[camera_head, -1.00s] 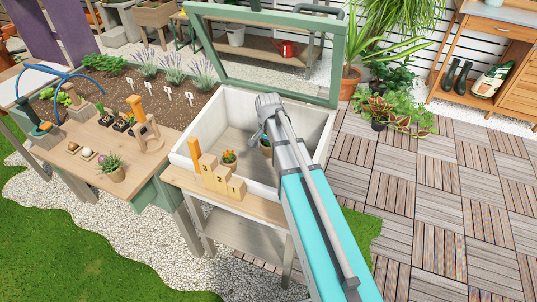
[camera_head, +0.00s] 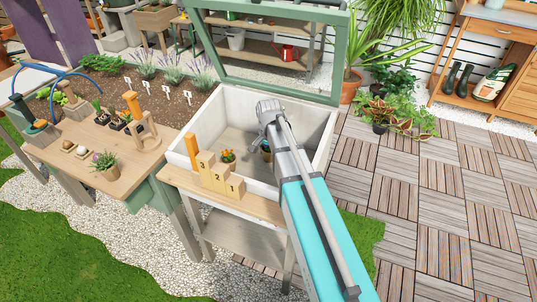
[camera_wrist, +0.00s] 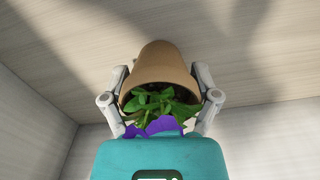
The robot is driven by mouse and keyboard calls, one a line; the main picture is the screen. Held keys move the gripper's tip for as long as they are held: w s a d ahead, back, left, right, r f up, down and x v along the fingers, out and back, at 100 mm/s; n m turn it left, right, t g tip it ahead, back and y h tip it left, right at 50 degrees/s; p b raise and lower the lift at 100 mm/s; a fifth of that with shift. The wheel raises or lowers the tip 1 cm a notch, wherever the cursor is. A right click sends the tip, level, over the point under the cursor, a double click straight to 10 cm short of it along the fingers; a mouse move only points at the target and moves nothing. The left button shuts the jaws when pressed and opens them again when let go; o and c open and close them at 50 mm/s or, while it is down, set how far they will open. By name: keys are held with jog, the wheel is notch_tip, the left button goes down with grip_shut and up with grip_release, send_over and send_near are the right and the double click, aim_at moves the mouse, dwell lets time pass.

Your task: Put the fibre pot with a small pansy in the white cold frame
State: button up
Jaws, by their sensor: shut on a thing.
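The white cold frame (camera_head: 240,104) stands open in the middle of the head view, its green-framed lid raised. My gripper (camera_wrist: 160,80) reaches down inside it and is shut on the fibre pot (camera_wrist: 163,62), with one finger on each side. The pot is brown. Its plant (camera_wrist: 160,103) shows green leaves and purple petals, partly hidden by my gripper body. In the head view the held pot (camera_head: 265,152) is mostly hidden behind my arm. It is low in the right part of the frame; whether it touches the floor I cannot tell.
A small pot with orange flowers (camera_head: 228,157) stands in the frame, left of the held pot. Numbered wooden blocks (camera_head: 220,176) stand at the frame's front edge. The frame's floor between the two pots looks clear.

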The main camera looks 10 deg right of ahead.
jog(key=shift+f, duration=0.15)
jog(key=o, duration=1.1)
notch_tip(320, 180, up, 12)
jog(key=p, duration=1.2)
jog(key=shift+s, duration=0.1)
dwell(0.3)
jog(key=s+n, duration=0.9)
jog(key=s, duration=0.7)
jog(key=shift+s, duration=0.1)
